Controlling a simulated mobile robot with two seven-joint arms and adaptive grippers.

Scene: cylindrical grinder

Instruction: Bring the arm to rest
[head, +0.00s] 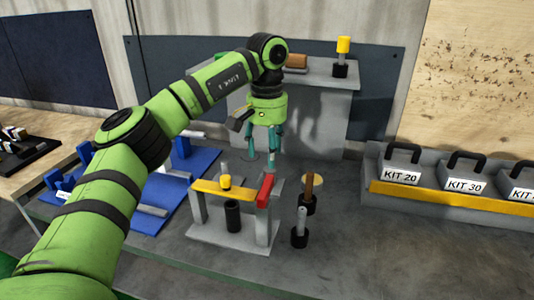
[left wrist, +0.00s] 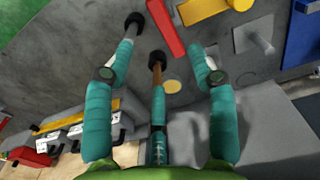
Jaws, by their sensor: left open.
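My left gripper (head: 262,162) hangs down from the green left arm, behind the small grey stand. Its teal fingers are spread and hold nothing that I can see. In the left wrist view the gripper (left wrist: 160,58) shows its fingers apart, with a brown peg (left wrist: 157,74) seen beyond them. In the head view this brown peg (head: 309,187) stands on the bench to the right of the gripper, apart from it. My right gripper is not in view.
The grey stand (head: 233,232) with a yellow bar and red block is in front of the gripper. A grey peg (head: 300,228) stands beside it. Blue fixtures (head: 178,180) lie left. A raised grey block (head: 318,75) stands behind. Kit boxes (head: 402,164) are right.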

